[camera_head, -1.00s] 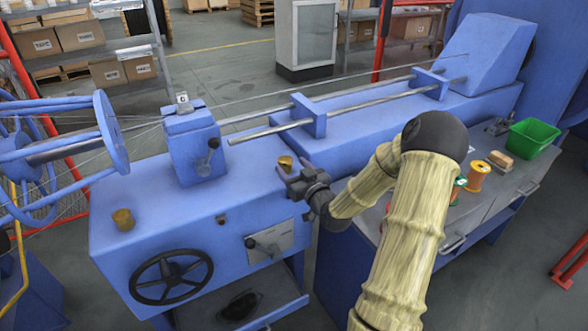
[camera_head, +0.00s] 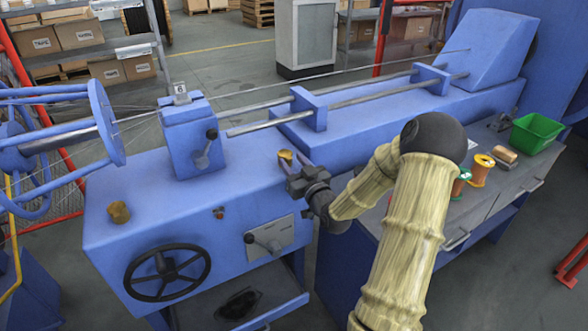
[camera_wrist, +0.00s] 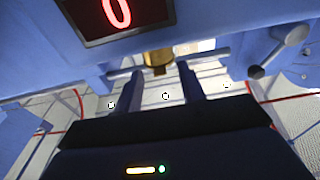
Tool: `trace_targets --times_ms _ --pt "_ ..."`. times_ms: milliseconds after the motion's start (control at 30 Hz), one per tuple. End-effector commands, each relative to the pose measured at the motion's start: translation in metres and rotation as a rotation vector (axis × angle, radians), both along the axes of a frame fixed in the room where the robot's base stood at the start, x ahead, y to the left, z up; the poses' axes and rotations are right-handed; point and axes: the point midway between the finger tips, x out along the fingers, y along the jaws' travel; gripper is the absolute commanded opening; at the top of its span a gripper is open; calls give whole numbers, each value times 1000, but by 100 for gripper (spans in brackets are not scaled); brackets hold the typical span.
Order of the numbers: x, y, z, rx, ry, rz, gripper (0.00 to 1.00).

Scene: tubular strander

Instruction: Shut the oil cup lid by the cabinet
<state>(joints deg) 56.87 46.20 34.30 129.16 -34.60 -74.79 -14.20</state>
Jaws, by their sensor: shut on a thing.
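A small brass oil cup (camera_head: 285,155) stands on the blue machine's top, at the end towards the grey drawer cabinet (camera_head: 490,195). My gripper (camera_head: 289,164) is at this cup, on its near side. Whether the fingers touch the lid or the body cannot be told, and the lid's angle is unclear. A second brass oil cup (camera_head: 118,211) stands at the machine's left front, apart from my gripper.
A blue post with a lever (camera_head: 205,150) stands left of my gripper, and steel rods (camera_head: 350,97) run behind it. A handwheel (camera_head: 167,275) is on the front. Spools (camera_head: 480,170) and a green bin (camera_head: 536,133) stand on the cabinet. A red digit display (camera_wrist: 117,14) shows in the wrist view.

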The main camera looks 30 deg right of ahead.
Motion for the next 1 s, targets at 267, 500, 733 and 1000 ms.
trace_targets --times_ms 267,500,733,1000 --pt "0 -1 -1 0 -23 -1 17" --pt "0 -1 -1 1 -22 -1 59" --pt "0 0 -1 1 -21 0 62" --pt "-14 -1 -4 0 -19 -1 62"
